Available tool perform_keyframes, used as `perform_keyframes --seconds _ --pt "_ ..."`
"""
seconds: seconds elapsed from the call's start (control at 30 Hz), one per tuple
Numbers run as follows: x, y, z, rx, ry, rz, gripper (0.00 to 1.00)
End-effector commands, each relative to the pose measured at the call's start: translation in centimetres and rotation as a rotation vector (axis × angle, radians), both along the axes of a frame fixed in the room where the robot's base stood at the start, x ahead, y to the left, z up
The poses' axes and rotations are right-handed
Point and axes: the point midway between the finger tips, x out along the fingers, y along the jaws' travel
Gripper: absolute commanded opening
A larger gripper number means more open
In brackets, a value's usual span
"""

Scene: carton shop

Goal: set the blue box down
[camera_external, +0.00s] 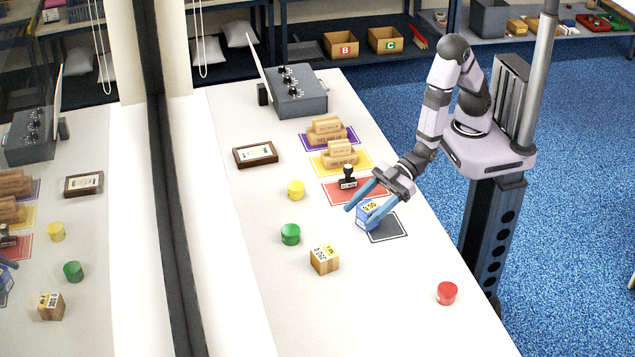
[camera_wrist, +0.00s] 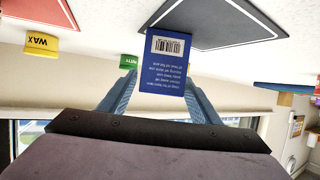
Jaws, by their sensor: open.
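The blue box (camera_external: 367,215) is at the upper left of the black mat (camera_external: 388,231), in front of part of it. I cannot tell whether its base rests on the mat, the table or neither. My gripper (camera_external: 358,217) is open, with its two blue fingers around the box. In the wrist view the blue box (camera_wrist: 165,62) shows a barcode and printed text between the open fingers (camera_wrist: 160,85). The black mat (camera_wrist: 225,18) is partly behind it there.
On the white table (camera_external: 300,320) stand a wooden-looking box (camera_external: 324,261), a green tin (camera_external: 290,234), a yellow tin (camera_external: 296,190) and a red tin (camera_external: 447,293). A black stamp (camera_external: 348,177) stands on the red mat (camera_external: 340,194). The lower table is mostly clear.

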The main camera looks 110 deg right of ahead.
Motion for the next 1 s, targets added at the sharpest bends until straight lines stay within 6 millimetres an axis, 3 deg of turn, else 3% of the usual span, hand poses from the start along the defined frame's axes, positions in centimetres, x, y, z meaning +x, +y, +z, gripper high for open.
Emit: perform_keyframes --seconds 0.23,1.0 --pt "-2.6 -1.0 1.1 0.001 -0.002 0.001 0.57" --pt "-6.1 -2.5 3.2 -0.002 0.006 0.0 0.57"
